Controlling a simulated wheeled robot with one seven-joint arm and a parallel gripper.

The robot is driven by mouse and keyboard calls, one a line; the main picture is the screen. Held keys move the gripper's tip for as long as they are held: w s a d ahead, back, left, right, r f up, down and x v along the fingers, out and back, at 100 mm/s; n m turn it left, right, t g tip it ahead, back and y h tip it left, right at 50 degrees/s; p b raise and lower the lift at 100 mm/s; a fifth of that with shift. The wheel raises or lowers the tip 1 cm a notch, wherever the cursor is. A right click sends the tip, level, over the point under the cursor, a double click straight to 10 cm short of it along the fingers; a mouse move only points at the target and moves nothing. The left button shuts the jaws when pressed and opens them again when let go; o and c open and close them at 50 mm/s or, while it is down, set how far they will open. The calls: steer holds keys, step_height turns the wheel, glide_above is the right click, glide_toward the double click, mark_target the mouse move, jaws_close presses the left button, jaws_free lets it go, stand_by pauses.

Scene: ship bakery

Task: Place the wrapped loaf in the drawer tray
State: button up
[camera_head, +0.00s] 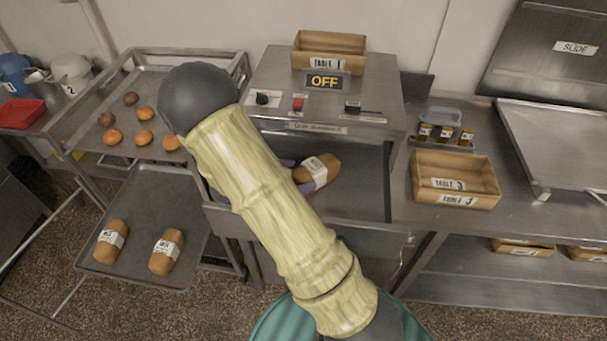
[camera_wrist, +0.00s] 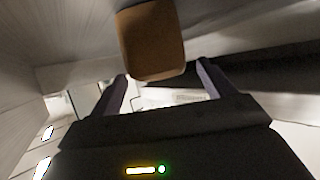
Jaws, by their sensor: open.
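A brown loaf with a white labelled wrapper band (camera_head: 317,170) is at the metal compartment (camera_head: 352,202) under the panel with the OFF sign. My gripper (camera_head: 304,172) is at this loaf, its purple fingers partly hidden behind my arm. In the wrist view the loaf's brown end (camera_wrist: 150,42) shows at the open fingertips (camera_wrist: 161,70), with a finger to each side; contact cannot be told. A low grey metal tray (camera_head: 140,200) at left holds two similar wrapped loaves (camera_head: 111,241) (camera_head: 166,251). I cannot tell which surface is the drawer tray.
An upper tray (camera_head: 90,95) holds several round buns. Wooden boxes labelled TABLE 1 (camera_head: 329,52) and TABLE 3 (camera_head: 455,180) stand on the counters. Small jars (camera_head: 445,133) stand behind the latter box. The panel's front edge overhangs the compartment. A red tray (camera_head: 22,112) is far left.

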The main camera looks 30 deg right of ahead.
steer(key=v, duration=0.4)
steer(key=shift+a+r, duration=0.1)
steer(key=shift+a, duration=0.1)
stand_by(0.3)
